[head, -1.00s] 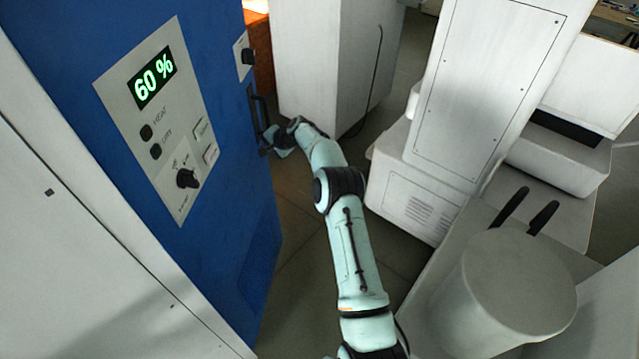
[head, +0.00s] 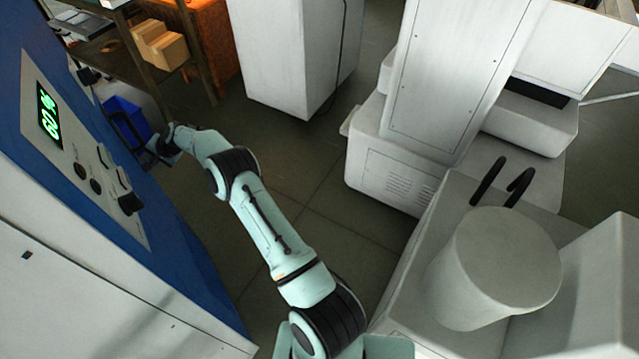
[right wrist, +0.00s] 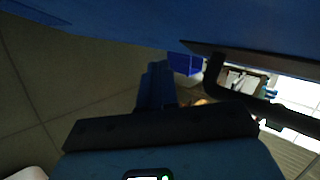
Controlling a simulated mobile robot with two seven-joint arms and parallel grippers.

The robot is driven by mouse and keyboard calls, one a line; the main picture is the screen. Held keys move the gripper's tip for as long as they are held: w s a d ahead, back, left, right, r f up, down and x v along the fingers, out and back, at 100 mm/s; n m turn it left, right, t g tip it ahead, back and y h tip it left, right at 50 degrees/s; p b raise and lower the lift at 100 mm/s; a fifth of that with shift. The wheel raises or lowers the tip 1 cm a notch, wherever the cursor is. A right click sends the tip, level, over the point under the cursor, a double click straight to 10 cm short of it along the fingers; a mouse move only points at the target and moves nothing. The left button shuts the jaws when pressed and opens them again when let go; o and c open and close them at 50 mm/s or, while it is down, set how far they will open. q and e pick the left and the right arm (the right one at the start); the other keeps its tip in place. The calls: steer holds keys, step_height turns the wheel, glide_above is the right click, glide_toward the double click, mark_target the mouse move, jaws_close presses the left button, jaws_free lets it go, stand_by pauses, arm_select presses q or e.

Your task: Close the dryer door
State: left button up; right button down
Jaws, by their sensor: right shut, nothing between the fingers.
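The dryer's blue front (head: 200,262) fills the left of the head view at a steep slant. It bears a grey panel with a green "60 %" display (head: 49,115) and dark knobs. A dark bar handle (head: 122,125) stands out at its far end; the handle also shows in the right wrist view (right wrist: 215,75). My right gripper (head: 158,150) is shut and empty, close beside the handle; its fingers (right wrist: 156,85) point toward the blue surface. Whether they touch the handle or surface, and how far the door stands open, I cannot tell. My left gripper is out of view.
A shelf with a cardboard box (head: 160,45) and a blue bin (head: 128,118) stand beyond the dryer. A white cabinet (head: 285,60) is at the back. White machines (head: 440,90) and a cylinder (head: 495,265) occupy the right. Grey floor between is clear.

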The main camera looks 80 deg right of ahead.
mark_target(137, 164)
steer(key=w+a+n+y, duration=0.1)
steer(key=w+a, duration=0.1)
steer(key=w+a+n+y, duration=0.1)
steer(key=w+a, duration=0.1)
steer(key=w, duration=0.1)
steer(key=shift+a+n+p, duration=0.25)
steer(key=shift+n+p, duration=0.05)
steer(key=shift+n, duration=0.1)
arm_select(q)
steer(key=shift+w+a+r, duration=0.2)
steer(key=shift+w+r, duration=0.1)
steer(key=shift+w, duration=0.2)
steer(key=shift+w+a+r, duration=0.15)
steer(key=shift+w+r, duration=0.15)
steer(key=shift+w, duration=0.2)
arm_select(e)
steer(key=shift+w+a, duration=1.75)
steer(key=shift+a, duration=0.25)
